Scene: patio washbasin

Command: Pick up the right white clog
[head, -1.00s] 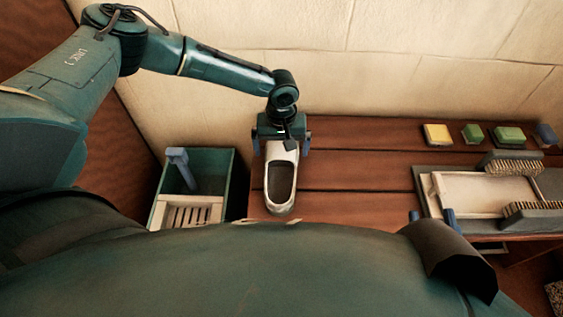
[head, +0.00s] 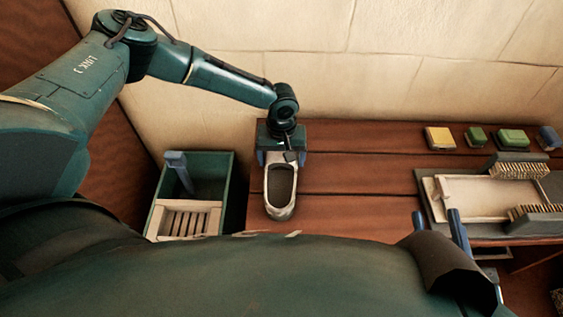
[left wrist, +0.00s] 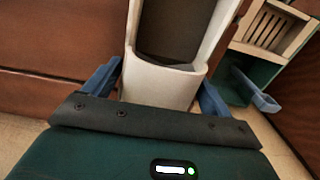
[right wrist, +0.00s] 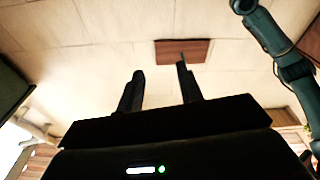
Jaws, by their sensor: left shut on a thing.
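The white clog (head: 281,212) is at the left end of the wooden bench, its dark opening facing up and its length pointing toward me. My left gripper (head: 283,160) is shut on the clog's far end, one blue finger on each side. The left wrist view shows that white end (left wrist: 160,86) between the fingers. I cannot tell whether the clog still touches the bench. Only one clog is in view. My right gripper (right wrist: 160,85) is open and empty in the right wrist view, with a gap between its dark fingers.
A green bin (head: 228,185) with a slatted pale insert (head: 185,222) stands left of the bench (head: 350,185). On the right lie a pale tray (head: 480,195) with brushes, and several sponges (head: 440,137) behind it. The bench middle is clear. A wall closes the back.

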